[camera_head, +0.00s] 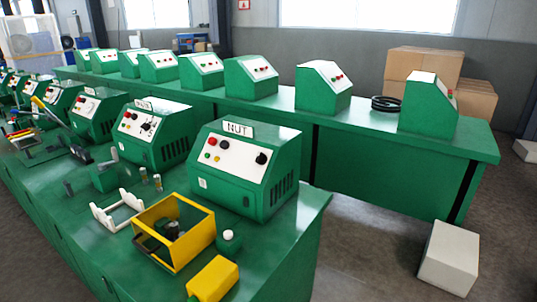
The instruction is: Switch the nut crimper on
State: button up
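The nut crimper (246,168) is a green box with a sloped white panel and a sign reading "NUT" on its top edge. It stands near the right end of the front bench. Its panel (231,155) has a red button (212,142) at upper left, small yellow and green buttons below it, a darker red one near the middle and a black knob (262,158) at right. Whether the machine is on cannot be told from the panel. My gripper is not in view.
Similar green machines, one with a labelled sign (143,105), line the front bench (290,246) to the left. A yellow frame (196,243), white bracket (117,209) and yellow block (213,279) lie before the crimper. A back bench (400,148) holds more machines. A white box (449,258) is on the floor.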

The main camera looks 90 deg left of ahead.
aim_at(261, 159)
jog(key=k, duration=0.2)
jog(key=u, duration=3.35)
jog(key=k, duration=0.3)
jog(key=u, duration=1.5)
